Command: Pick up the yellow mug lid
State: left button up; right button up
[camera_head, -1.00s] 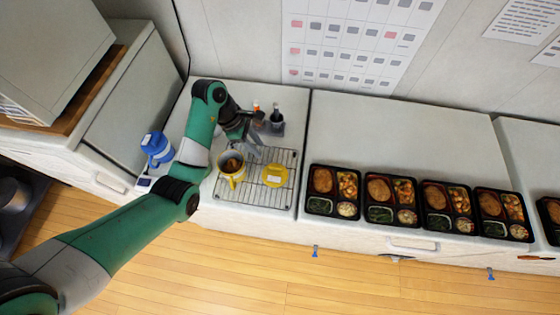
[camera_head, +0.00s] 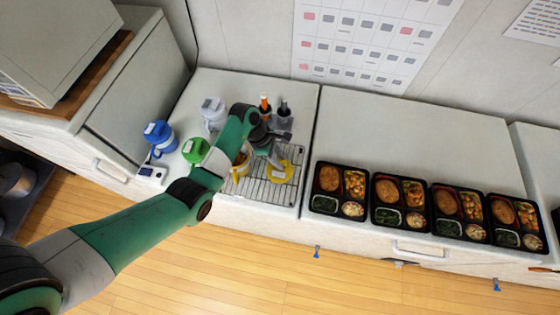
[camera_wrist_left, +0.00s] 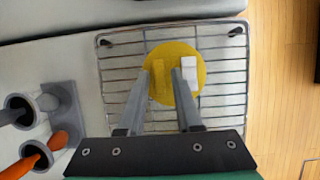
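The yellow mug lid (camera_head: 287,178) lies on the wire rack (camera_head: 255,195). In the left wrist view the round lid (camera_wrist_left: 185,50) has a raised yellow bar and a white label on top. My left gripper (camera_head: 278,161) is over the lid, pointing down at it. In the wrist view its two fingers (camera_wrist_left: 161,72) are apart, with the lid's raised bar showing between them. I cannot tell whether the fingertips touch the lid. The yellow mug (camera_head: 243,168) stands on the rack to the left, partly hidden by my left arm. My right gripper is out of view.
A blue-lidded bottle (camera_head: 159,135), a green-lidded one (camera_head: 195,150) and a white one (camera_head: 213,109) stand left of the rack. A grey holder (camera_head: 283,121) with dark and orange-handled tools is behind it. Several bento trays (camera_head: 340,216) line the counter to the right.

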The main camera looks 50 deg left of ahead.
pick_arm(q)
grip_shut()
dwell(0.4)
